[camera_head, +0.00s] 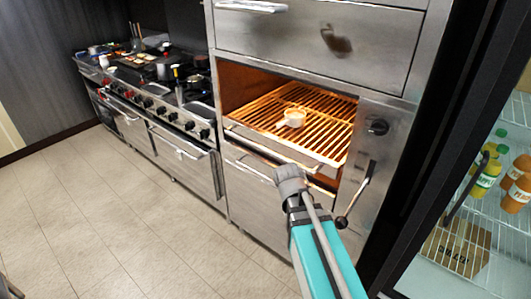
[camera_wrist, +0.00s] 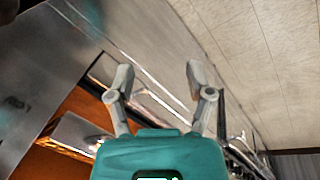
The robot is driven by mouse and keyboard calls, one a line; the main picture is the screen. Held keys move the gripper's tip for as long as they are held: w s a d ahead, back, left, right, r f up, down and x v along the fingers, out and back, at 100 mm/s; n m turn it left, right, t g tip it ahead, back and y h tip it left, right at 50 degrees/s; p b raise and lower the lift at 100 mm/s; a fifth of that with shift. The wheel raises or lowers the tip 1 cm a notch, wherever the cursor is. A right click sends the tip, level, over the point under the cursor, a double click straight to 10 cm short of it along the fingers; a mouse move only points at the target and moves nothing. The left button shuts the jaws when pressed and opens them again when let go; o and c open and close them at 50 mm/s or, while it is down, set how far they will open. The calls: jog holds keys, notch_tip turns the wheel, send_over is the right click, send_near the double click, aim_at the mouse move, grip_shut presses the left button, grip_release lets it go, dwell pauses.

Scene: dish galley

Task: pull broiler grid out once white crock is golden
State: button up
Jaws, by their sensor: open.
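The broiler grid (camera_head: 262,119), a slatted rack glowing orange, lies inside the open broiler bay. A small pale crock (camera_head: 292,117) with a handle stands on it, near the middle. Its top is too small to judge the browning, and orange light tints it. A front bar (camera_head: 285,146) runs along the grid's near edge. My gripper (camera_wrist: 158,80) is open and empty in the wrist view, its two grey fingers apart. The orange broiler opening shows there at the lower left. In the head view my arm reaches up in front of the broiler, and the fingertips are not clear.
A lever with a black knob (camera_head: 342,222) sticks out right of the bay, below a black dial (camera_head: 377,126). A stove (camera_head: 160,100) with pans stands left. A fridge with bottles (camera_head: 487,177) is at right. The tiled floor (camera_head: 110,210) at left is clear.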

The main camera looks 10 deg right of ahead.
jog(key=w+a+f+n+t+h+b, duration=0.1)
jog(key=w+a+n+t+h+b, duration=0.15)
jog(key=w, duration=0.55)
jog(key=n+t+h+b, duration=0.6)
jog(key=t, duration=0.2)
send_near(262, 150)
jog(key=v, duration=0.2)
jog(key=shift+s+a+r+m, duration=0.15)
jog(key=shift+r+m, duration=0.05)
jog(key=shift+m, duration=0.05)
jog(key=b+x, duration=0.3)
jog(key=x, duration=1.1)
jog(key=shift+s+f, duration=0.1)
jog(key=shift+s, duration=0.05)
grip_shut()
